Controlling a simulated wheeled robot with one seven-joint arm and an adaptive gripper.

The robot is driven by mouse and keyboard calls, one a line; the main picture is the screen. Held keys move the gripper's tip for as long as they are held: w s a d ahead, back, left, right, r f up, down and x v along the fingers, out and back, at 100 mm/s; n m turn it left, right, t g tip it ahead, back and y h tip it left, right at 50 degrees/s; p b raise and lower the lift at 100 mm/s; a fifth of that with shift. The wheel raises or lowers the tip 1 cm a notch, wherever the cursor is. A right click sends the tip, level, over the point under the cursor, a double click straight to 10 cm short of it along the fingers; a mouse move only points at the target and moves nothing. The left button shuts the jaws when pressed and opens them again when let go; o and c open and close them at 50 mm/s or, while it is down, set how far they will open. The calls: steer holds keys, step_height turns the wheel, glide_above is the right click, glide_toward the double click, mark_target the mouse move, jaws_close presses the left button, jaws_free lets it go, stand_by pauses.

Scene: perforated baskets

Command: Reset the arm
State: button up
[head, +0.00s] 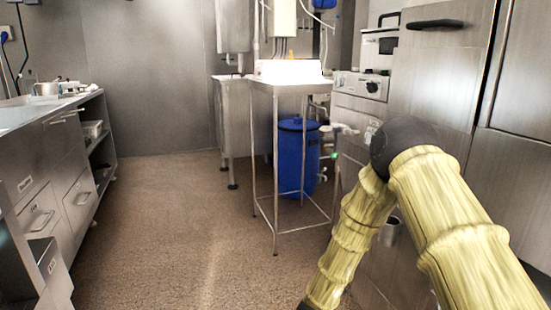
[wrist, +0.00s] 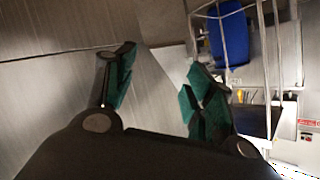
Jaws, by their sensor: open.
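My gripper (wrist: 158,88) shows in the wrist view with its two dark, green-padded fingers spread apart. It is open, and nothing is between the fingers. Behind it in that view are a plain grey surface and, to the right, a metal frame and a blue container. In the head view my arm, covered in yellow bamboo-like sleeves, is bent at the right side of the picture. The gripper itself does not show in the head view.
A metal stand (head: 277,150) with a white box (head: 288,69) on top is ahead, and a blue barrel (head: 297,160) is behind it. Steel cabinets (head: 440,75) line the right. A counter with drawers (head: 75,195) runs along the left. The brown floor (head: 165,230) between is clear.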

steer(key=s+d+f+n+g+y, duration=0.1)
steer(key=s+f+n+g+y, duration=0.15)
steer(key=s+f, duration=0.8)
steer(key=s+d+f+n+g+y, duration=0.1)
steer(key=s+f+n+g+y, duration=0.2)
steer(key=s+f, duration=0.75)
steer(key=s+d+n+g, duration=0.2)
steer(key=s+n+g, duration=0.45)
steer(key=s, duration=2.35)
step_height(320, 180, up, 34)
steer(key=m+p, duration=0.1)
steer(key=p, duration=3.4)
steer(key=shift+w+r, duration=0.15)
steer(key=shift+w, duration=0.15)
steer(key=shift+y, duration=0.25)
